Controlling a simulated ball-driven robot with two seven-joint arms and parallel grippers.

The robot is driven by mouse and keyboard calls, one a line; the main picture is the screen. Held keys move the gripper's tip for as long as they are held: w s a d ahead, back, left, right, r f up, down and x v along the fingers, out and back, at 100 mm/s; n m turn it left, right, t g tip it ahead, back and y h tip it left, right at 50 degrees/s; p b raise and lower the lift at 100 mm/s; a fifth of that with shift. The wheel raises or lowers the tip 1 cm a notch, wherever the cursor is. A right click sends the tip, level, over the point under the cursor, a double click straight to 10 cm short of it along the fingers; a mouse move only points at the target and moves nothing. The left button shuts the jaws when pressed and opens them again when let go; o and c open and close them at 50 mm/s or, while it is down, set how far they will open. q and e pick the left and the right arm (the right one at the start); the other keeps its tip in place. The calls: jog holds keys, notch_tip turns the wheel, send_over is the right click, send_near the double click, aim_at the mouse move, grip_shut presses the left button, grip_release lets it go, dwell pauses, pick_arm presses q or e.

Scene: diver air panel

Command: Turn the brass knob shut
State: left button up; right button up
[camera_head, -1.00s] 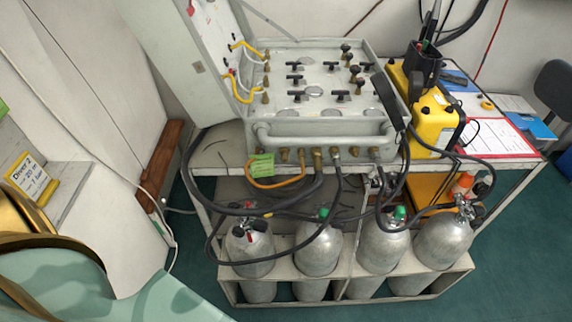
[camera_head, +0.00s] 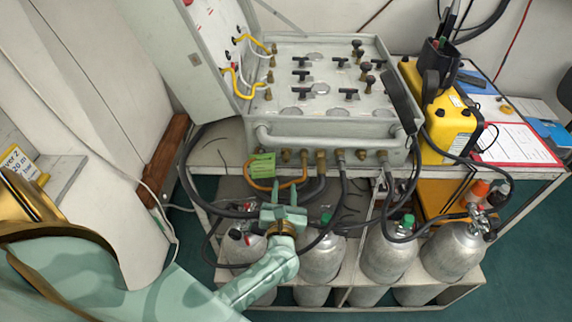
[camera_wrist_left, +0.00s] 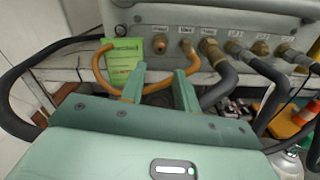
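The grey air panel (camera_head: 330,128) stands on the cart. A row of brass fittings lines its front face, among them one (camera_head: 286,155) that also shows in the left wrist view (camera_wrist_left: 160,44). More brass pieces, some with dark caps (camera_head: 369,82), stand on its top face. I cannot tell which is the brass knob. My left gripper (camera_head: 284,187) is open and empty, below and in front of the front row. In the left wrist view its fingers (camera_wrist_left: 160,88) point toward the fittings, apart from them, with the orange hose behind. My right gripper is not in view.
A green tag (camera_head: 262,165) and an orange hose (camera_head: 275,187) hang at the panel's front left. Black hoses loop below the panel. Several silver cylinders (camera_head: 322,262) stand beneath. A yellow case (camera_head: 448,130) and red-edged clipboard (camera_head: 512,143) are to the right.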

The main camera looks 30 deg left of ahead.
aim_at(286, 161)
pick_arm(q)
jog(key=x, duration=0.9)
jog(key=shift+w+a+b, duration=0.2)
jog(key=shift+w+b, duration=0.1)
jog(key=shift+b, duration=0.1)
jog(key=shift+c, duration=0.2)
grip_shut()
